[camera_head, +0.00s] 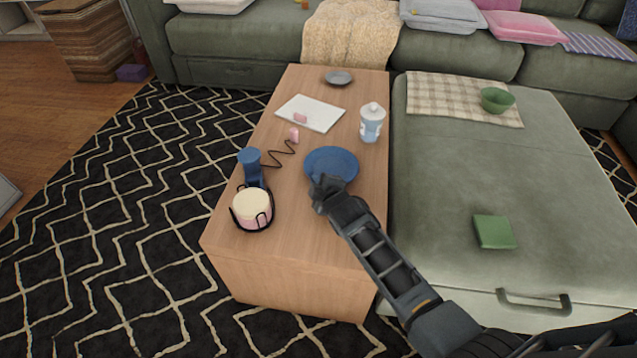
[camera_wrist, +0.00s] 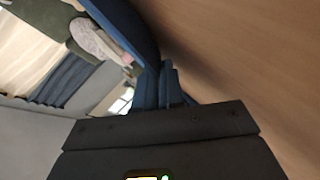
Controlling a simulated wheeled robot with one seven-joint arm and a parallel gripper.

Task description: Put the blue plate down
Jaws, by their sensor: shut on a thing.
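The blue plate (camera_head: 331,165) shows in the head view over the middle of the wooden coffee table (camera_head: 300,240). My gripper (camera_head: 325,186) is shut on the plate's near edge. In the wrist view the plate (camera_wrist: 127,28) stretches away from the fingers (camera_wrist: 165,87), with the wooden surface beside it on the right. The plate's near rim is partly hidden by my gripper in the head view. I cannot tell whether the plate touches the table.
A white bottle (camera_head: 372,123) stands close to the plate's upper right. A white board (camera_head: 310,113) and a small grey dish (camera_head: 338,77) lie farther back. The table's front right is mostly bare.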

